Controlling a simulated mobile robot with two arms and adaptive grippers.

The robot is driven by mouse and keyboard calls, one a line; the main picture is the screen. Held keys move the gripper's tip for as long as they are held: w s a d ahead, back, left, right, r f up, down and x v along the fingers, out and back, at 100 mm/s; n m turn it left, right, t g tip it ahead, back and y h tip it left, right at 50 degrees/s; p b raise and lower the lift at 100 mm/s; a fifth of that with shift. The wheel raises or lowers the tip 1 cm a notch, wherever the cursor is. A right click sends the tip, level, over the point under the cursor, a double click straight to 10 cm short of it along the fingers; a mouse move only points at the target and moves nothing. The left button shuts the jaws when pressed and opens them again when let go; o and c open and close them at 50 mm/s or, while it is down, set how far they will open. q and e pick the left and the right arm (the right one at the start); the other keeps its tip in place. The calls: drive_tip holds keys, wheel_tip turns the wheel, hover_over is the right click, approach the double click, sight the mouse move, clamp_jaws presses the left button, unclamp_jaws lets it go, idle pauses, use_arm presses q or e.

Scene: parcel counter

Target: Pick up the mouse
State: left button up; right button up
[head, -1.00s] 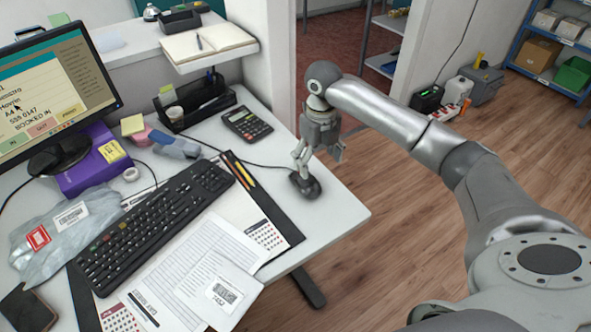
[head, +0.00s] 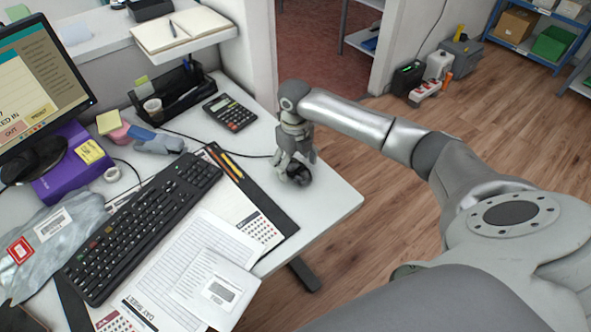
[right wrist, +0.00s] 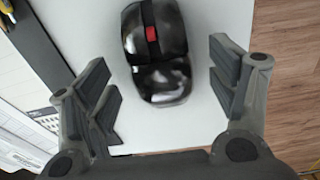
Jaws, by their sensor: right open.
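The black computer mouse (head: 299,174) lies on the white desk near its right edge, with its cable running left across the desk. In the right wrist view the glossy mouse (right wrist: 155,52) with a red scroll wheel lies between and ahead of the two fingers. My right gripper (head: 294,168) is right above the mouse and partly hides it in the head view. In the right wrist view the right gripper (right wrist: 166,100) is open, with white desk showing between each finger and the mouse. My left gripper is not in view.
A black keyboard (head: 143,229), a calculator (head: 230,112) and a dark desk mat with papers (head: 214,285) lie left of the mouse. The desk's right edge is close to it, with wooden floor (head: 370,215) beyond. White desk around the mouse is bare.

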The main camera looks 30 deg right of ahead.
drive_tip(key=shift+w+f, duration=0.1)
drive_tip(key=shift+f, duration=0.75)
drive_tip(key=shift+r, duration=0.1)
drive_tip(key=c, duration=1.1)
drive_tip(key=shift+r, duration=0.1)
drive_tip(key=shift+c, duration=0.2)
